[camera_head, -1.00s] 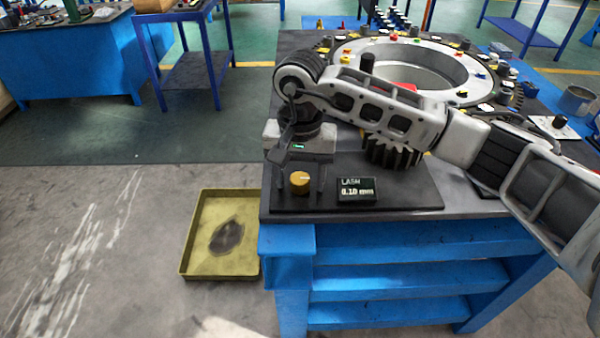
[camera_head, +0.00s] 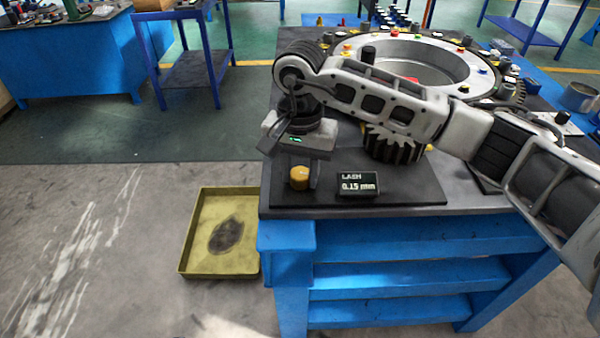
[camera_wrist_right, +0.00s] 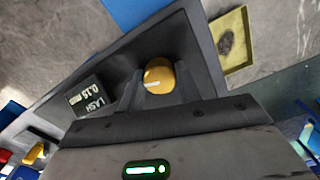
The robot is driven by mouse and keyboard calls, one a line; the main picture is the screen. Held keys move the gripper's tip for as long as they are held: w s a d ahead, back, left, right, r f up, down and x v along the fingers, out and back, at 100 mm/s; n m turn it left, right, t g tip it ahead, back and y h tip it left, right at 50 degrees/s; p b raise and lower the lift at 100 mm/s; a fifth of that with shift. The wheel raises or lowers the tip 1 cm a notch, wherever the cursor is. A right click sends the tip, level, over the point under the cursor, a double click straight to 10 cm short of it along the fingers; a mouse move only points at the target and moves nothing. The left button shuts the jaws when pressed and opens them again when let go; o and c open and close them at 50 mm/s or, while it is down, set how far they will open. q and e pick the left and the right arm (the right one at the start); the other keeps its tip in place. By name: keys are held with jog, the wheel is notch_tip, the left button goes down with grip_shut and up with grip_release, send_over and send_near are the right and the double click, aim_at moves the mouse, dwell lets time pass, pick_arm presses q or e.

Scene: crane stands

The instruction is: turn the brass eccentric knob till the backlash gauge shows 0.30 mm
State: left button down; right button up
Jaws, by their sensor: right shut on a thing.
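The brass eccentric knob (camera_head: 300,178) stands on the dark plate at the bench's front left corner. A pale mark line shows on its top in the right wrist view (camera_wrist_right: 158,77). My right gripper (camera_head: 304,172) points down over the knob and is shut on it, with one finger on each side. The backlash gauge (camera_head: 358,185) is a small black display just right of the knob and reads LASH 0.15 mm. It also shows in the right wrist view (camera_wrist_right: 87,97). The dark toothed pinion (camera_head: 393,147) stands behind the gauge, partly hidden by my right arm. My left gripper is not in view.
A large ring gear (camera_head: 455,70) with coloured pieces on its rim fills the back of the bench. A yellow tray (camera_head: 190,232) with a dark stain lies on the floor left of the bench. The plate (camera_head: 415,190) right of the gauge is clear.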

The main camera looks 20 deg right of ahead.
jog(key=m+b, duration=0.2)
jog(key=m, duration=0.1)
jog(key=shift+m, duration=0.4)
jog(key=m+b, duration=0.1)
jog(key=m, duration=0.2)
jog(key=shift+b, duration=0.35)
jog(key=m+b, duration=0.1)
jog(key=m, duration=0.3)
jog(key=shift+m, duration=0.4)
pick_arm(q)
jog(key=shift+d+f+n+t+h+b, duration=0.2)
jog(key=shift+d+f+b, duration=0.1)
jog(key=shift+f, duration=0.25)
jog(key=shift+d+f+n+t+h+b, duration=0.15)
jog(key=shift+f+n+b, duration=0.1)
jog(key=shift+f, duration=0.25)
pick_arm(e)
jog(key=shift+r+m, duration=0.1)
jog(key=shift+m, duration=1)
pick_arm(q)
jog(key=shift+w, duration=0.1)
pick_arm(e)
jog(key=o, duration=1)
jog(key=shift+c, duration=0.2)
